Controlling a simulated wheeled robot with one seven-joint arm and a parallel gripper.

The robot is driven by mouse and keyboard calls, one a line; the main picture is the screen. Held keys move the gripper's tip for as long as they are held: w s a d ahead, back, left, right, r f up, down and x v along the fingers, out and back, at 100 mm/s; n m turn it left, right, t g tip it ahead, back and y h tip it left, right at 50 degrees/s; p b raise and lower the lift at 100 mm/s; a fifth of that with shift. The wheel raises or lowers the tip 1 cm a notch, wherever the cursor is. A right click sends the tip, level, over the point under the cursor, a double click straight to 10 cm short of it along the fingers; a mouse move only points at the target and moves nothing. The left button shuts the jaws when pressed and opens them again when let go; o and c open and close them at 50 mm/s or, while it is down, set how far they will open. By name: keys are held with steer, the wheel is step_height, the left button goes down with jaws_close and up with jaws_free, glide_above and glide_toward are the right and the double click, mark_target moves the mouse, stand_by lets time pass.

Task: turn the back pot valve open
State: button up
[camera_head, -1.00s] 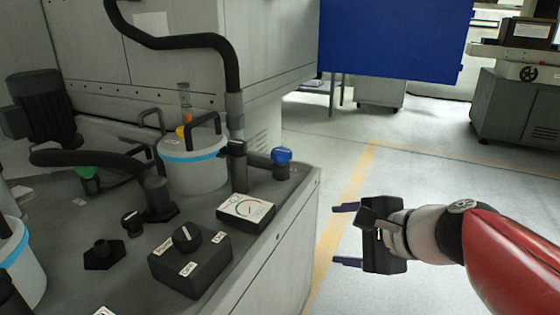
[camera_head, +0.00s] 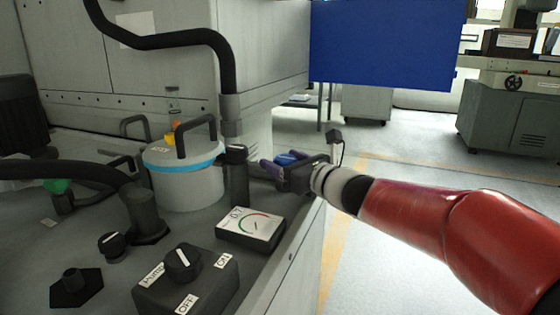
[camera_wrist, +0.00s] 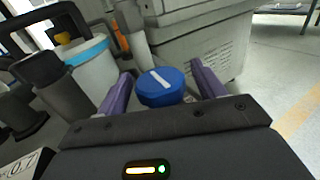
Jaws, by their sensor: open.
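A round blue knob (camera_head: 287,158) with a white bar on its top stands at the back right corner of the bench, by the back pot (camera_head: 186,178). In the wrist view the knob (camera_wrist: 160,86) lies between the two purple fingers of my gripper (camera_wrist: 162,88), with its white bar slanting down to the right. My gripper (camera_head: 280,168) is open, and a gap shows on each side of the knob, wider on the right. In the head view the fingers partly hide the knob. The back pot is pale with a blue band and a black handle.
A black post (camera_head: 237,178) stands between pot and knob. A gauge (camera_head: 251,228) and a black switch box (camera_head: 186,285) sit nearer on the bench (camera_head: 95,215). A black hose (camera_head: 165,43) arches above. Open floor lies to the right.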

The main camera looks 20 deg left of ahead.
steer(key=shift+x, duration=0.85)
steer(key=shift+d, duration=0.1)
steer(key=c, duration=1)
